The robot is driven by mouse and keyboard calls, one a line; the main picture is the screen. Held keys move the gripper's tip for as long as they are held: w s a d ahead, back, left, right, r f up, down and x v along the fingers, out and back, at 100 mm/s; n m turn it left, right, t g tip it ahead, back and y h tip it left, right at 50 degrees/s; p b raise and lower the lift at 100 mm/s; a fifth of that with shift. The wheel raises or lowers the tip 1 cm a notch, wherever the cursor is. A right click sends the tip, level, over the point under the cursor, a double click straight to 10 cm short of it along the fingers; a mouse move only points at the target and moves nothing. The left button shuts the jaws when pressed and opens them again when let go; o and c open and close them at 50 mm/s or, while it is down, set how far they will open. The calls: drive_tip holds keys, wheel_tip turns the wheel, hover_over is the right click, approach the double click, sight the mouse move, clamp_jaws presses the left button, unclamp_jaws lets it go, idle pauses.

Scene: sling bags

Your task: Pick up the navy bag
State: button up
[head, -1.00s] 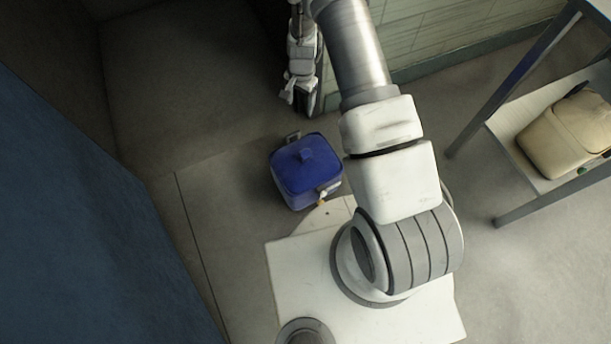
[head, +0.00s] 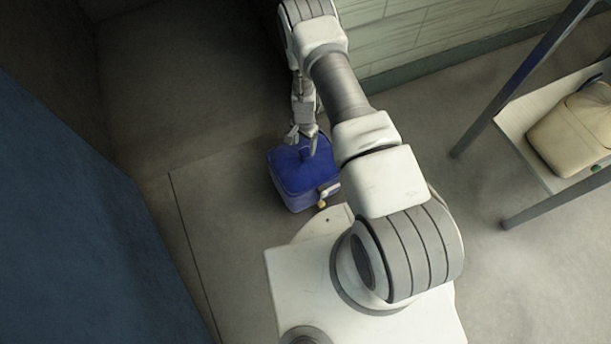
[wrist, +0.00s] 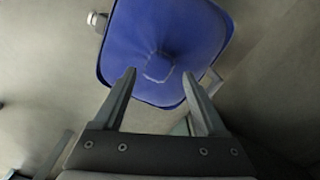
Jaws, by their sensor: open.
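The navy bag (head: 300,180) is a boxy blue bag with a flat lid. It stands on the floor just beyond my white base in the head view. A raised tab or handle (wrist: 158,66) sits in the middle of its lid in the wrist view. My gripper (head: 302,138) is over the far part of the lid, with its fingers pointing down. In the wrist view my gripper (wrist: 158,80) has its fingers apart, with the raised tab ahead between them. Nothing is held. Whether the fingertips touch the lid cannot be told.
A shelf with a metal frame (head: 530,85) stands at the right, with a beige bag (head: 575,135) on it. A blue surface (head: 70,220) rises at the left. A pale wall (head: 420,40) is behind. The floor left of the navy bag is clear.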

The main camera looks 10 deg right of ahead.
wheel_tip(320, 180, down, 6)
drive_tip(key=b, duration=0.3)
drive_tip(key=shift+d+f, duration=0.2)
drive_tip(key=shift+d, duration=0.05)
drive_tip(key=shift+w, duration=0.1)
clamp_jaws()
drive_tip(key=shift+r, duration=0.1)
idle(1.1)
